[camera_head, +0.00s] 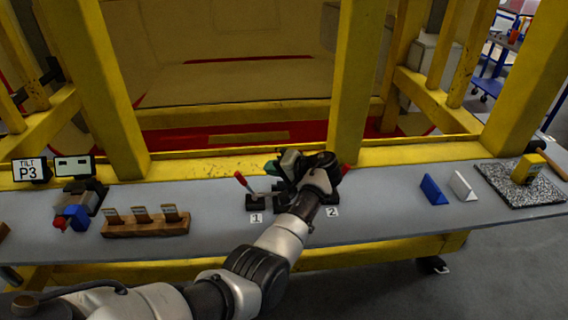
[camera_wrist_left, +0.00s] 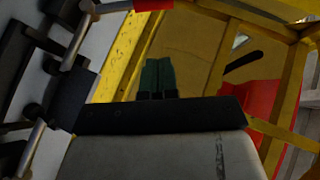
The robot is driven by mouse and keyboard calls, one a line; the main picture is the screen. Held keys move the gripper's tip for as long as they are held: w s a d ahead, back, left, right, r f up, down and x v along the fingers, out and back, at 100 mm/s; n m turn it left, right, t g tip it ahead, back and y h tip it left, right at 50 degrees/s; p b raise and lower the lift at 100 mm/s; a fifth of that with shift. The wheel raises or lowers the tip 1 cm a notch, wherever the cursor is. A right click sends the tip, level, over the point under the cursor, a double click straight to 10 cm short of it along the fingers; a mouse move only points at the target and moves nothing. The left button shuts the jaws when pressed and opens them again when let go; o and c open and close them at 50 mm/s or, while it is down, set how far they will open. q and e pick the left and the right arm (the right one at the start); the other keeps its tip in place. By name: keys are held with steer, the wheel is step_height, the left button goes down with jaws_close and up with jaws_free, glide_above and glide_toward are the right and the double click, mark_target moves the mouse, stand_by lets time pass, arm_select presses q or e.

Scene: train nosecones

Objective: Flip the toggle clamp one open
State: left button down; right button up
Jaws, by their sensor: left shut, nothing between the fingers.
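Toggle clamp one (camera_head: 262,198) sits on the grey shelf behind the label "1". Its red-tipped handle (camera_head: 240,177) leans up and to the left. A second red handle tip (camera_head: 345,169) shows to the right, above the label "2"; the rest of that clamp is mostly hidden by my left arm. My left gripper (camera_head: 272,167) is above and behind clamp one, to the right of its handle and apart from it. Its green fingers (camera_wrist_left: 157,76) are shut and empty in the left wrist view. Dark clamp parts with metal bars (camera_wrist_left: 80,38) show at that view's left. My right gripper is out of view.
A yellow frame (camera_head: 352,85) rises behind the shelf (camera_head: 395,205). At left are a wooden block with tags (camera_head: 145,228) and a blue-and-red device (camera_head: 75,215). At right are blue (camera_head: 433,188) and white wedges (camera_head: 462,185) and a speckled mat (camera_head: 500,178). Shelf space right of label "2" is clear.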

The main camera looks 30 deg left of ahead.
mark_target(253, 193)
arm_select(q)
steer(key=a+p, duration=0.1)
steer(key=s+a+f+p, duration=0.1)
steer(key=a, duration=0.1)
steer(key=a+f+p, duration=0.1)
steer(key=a, duration=0.1)
steer(key=shift+s, duration=0.2)
steer(key=shift+s+a+f, duration=0.25)
steer(key=shift+s+f, duration=0.2)
steer(key=shift+w, duration=0.1)
